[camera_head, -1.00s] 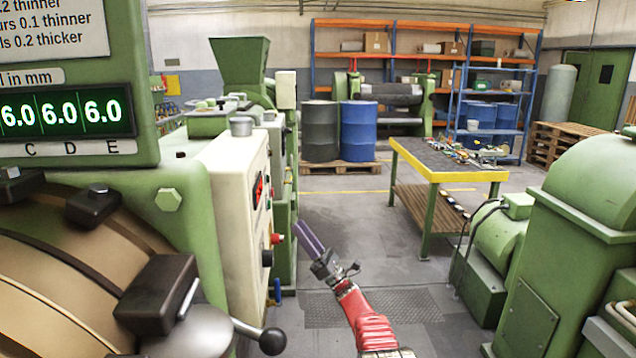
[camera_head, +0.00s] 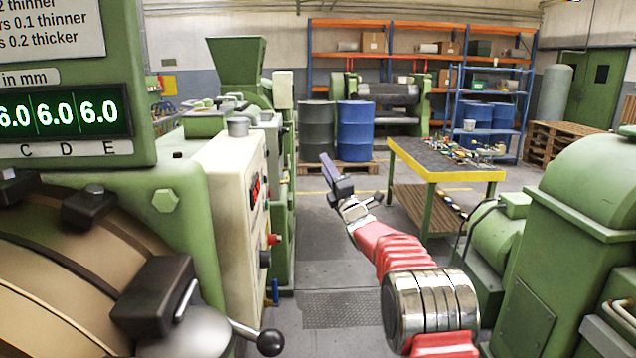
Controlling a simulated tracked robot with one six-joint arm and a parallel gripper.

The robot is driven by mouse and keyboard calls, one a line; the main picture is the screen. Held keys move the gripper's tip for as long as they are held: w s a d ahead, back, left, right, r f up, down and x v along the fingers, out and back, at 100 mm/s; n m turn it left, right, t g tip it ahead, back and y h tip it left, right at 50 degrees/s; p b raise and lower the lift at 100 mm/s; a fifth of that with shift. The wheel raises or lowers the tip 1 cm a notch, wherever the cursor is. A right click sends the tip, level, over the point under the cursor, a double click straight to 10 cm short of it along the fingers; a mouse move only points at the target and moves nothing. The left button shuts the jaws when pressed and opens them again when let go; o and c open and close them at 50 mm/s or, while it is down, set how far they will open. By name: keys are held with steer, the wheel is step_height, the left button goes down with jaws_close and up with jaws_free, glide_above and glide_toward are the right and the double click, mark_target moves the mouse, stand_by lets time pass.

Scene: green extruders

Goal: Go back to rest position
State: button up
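My gripper (camera_head: 337,178) is in the middle of the head view, at the end of my red arm (camera_head: 385,248). It is raised in the air over the aisle, apart from the machines and the workbench.
A green extruder with a cream control panel (camera_head: 232,215) stands close on the left, with a black-knobbed lever (camera_head: 270,342). A green machine (camera_head: 572,250) stands on the right. A yellow-edged workbench (camera_head: 447,176) and barrels (camera_head: 356,132) are farther back. The aisle floor between is clear.

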steer(key=s+d+r+m+g+h, duration=0.1)
steer(key=s+d+m+g+h, duration=0.15)
steer(key=s+d+m, duration=0.35)
steer(key=s+d+r+m+g+h, duration=0.1)
steer(key=s+m+h, duration=0.25)
steer(key=s, duration=0.45)
steer(key=s+d+r+m+g+h, duration=0.1)
steer(key=s+d+m+g+h, duration=0.15)
steer(key=s+d+m, duration=0.35)
steer(key=s+f+m+g, duration=0.3)
steer(key=s+f, duration=0.3)
steer(key=s, duration=0.9)
steer(key=s+f+m+g, duration=0.3)
steer(key=s+f, duration=0.4)
steer(key=s, duration=0.7)
steer(key=s+f+m+g, duration=0.3)
steer(key=s+f, duration=0.3)
steer(key=s, duration=0.9)
steer(key=shift+s+d+f+m+h, duration=0.25)
steer(key=shift+m+h, duration=0.2)
steer(key=shift+m, duration=0.3)
steer(key=shift+s, duration=0.1)
